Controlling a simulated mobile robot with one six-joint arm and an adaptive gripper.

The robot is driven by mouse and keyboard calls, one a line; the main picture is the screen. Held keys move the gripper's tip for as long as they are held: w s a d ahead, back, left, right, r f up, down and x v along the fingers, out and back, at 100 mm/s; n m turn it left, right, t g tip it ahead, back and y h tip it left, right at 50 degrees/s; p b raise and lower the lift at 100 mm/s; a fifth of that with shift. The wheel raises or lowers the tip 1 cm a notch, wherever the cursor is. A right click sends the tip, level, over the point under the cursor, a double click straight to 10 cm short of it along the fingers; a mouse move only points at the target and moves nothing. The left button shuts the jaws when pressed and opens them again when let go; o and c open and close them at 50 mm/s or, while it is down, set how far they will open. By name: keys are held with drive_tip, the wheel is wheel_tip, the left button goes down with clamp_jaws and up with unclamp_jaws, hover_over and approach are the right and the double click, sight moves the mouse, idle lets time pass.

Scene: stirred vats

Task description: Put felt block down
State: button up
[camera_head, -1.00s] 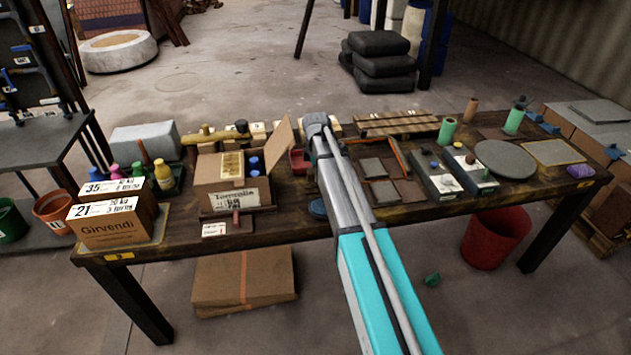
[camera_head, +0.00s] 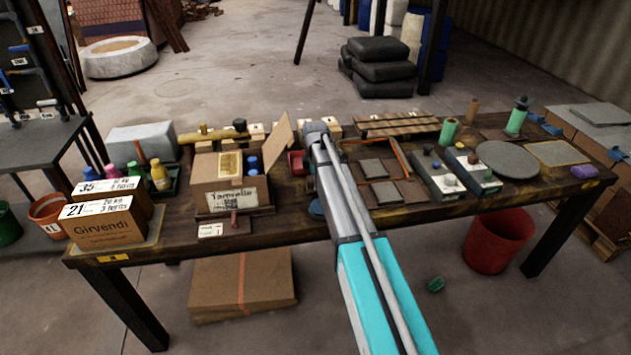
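My arm (camera_head: 350,225) reaches from the bottom edge over the middle of the workbench (camera_head: 165,240). Its grey far end (camera_head: 317,128) is above the back half of the bench. My gripper's fingers are hidden behind the arm, so I cannot see whether they hold anything. I cannot make out a felt block for certain. Dark flat pads (camera_head: 373,168) lie in a tray just right of the arm; their material is unclear.
A cardboard box (camera_head: 228,180) and a red container (camera_head: 297,162) are left of the arm. Stacked cartons (camera_head: 105,225) fill the bench's left end. Two switch boxes (camera_head: 437,178), a grey disc (camera_head: 507,159) and a purple item (camera_head: 584,172) are at right. A red bucket (camera_head: 497,242) stands on the floor.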

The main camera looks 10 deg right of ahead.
drive_tip(key=shift+f, duration=0.25)
drive_tip(key=o, duration=1)
drive_tip(key=shift+r, duration=0.2)
wheel_tip(320, 180, up, 12)
drive_tip(key=p, duration=1.2)
drive_tip(key=shift+r, duration=0.2)
drive_tip(key=s+m, duration=0.6)
drive_tip(key=s, duration=0.3)
drive_tip(key=s+m, duration=0.6)
drive_tip(key=s, duration=0.4)
drive_tip(key=s+m, duration=0.6)
drive_tip(key=s, duration=0.4)
drive_tip(key=shift+s, duration=0.1)
